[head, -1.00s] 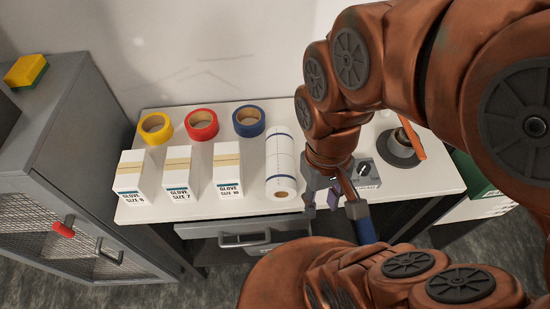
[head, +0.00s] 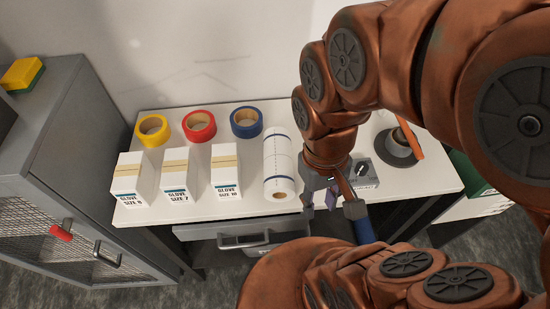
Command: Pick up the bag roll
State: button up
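The bag roll (head: 279,165) is a white cylinder with dark blue lines and a brown core at its near end. It lies on the white bench top (head: 205,207), right of the glove boxes, its length running from back to front. My gripper (head: 333,205) points down at the front edge of the bench, just right of the roll's near end and apart from it. Its fingers look spread with nothing between them, and my arm covers part of the bench behind it.
Glove boxes (head: 175,172) stand left of the roll. Yellow (head: 153,129), red (head: 200,126) and blue (head: 246,122) tape rolls lie behind them. A grey device with a knob (head: 361,171) sits close right of my gripper. A drawer (head: 245,241) is below.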

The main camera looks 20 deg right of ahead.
aim_at(278, 176)
jog(key=z, duration=0.8)
jog(key=k, duration=1.2)
jog(key=u, duration=0.5)
jog(key=k, duration=0.5)
jog(key=u, duration=0.55)
